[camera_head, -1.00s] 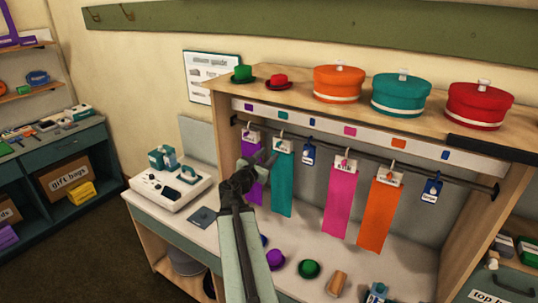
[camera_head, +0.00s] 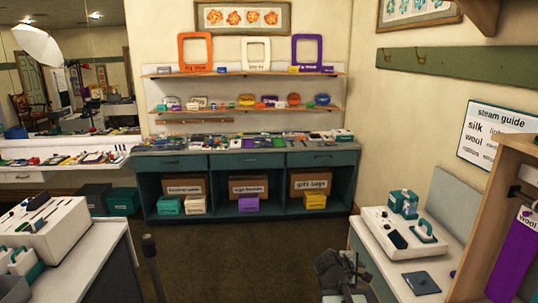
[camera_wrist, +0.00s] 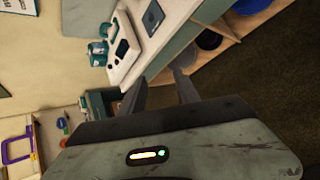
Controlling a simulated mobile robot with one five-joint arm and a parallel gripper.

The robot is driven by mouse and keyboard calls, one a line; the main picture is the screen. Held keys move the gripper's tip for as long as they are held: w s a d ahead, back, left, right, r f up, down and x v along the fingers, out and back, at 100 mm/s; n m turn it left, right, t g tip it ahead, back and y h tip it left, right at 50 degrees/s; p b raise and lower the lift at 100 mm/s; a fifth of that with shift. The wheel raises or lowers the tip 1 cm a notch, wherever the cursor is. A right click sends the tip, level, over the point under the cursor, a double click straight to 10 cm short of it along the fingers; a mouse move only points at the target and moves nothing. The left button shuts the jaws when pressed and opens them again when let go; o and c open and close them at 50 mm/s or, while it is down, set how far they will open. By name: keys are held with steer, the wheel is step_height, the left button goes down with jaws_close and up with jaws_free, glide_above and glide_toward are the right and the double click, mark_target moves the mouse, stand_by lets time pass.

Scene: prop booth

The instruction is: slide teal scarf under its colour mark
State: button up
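The teal scarf and the strip of colour marks are out of view in both cameras now. Only the purple scarf (camera_head: 512,262) shows, hanging at the right edge of the head view with a white "wool" tag on top. My gripper (camera_head: 340,262) is low in the head view, left of the white counter. In the wrist view my gripper (camera_wrist: 160,85) has its two dark fingers apart with nothing between them.
A white steamer unit (camera_head: 402,235) and a dark flat pad (camera_head: 421,282) sit on the counter at right. A teal cabinet (camera_head: 256,162) with labelled boxes stands at the back. A white machine (camera_head: 42,228) stands on the left counter.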

steer(key=s+a+f+m+g+y, duration=0.2)
steer(key=s+a+f+m, duration=0.1)
steer(key=a, duration=0.3)
steer(key=s+a+f+m+g+y, duration=0.1)
steer(key=s+a+f+m+y, duration=0.2)
steer(key=a+m, duration=0.2)
steer(key=s+a+f+m+g+y, duration=0.2)
steer(key=s+a+f+m+y, duration=0.1)
steer(key=a, duration=0.6)
steer(key=shift+s+f+m+g, duration=0.2)
steer(key=shift+s+m+g, duration=0.1)
steer(key=shift+s+m, duration=0.25)
steer(key=shift+w, duration=0.1)
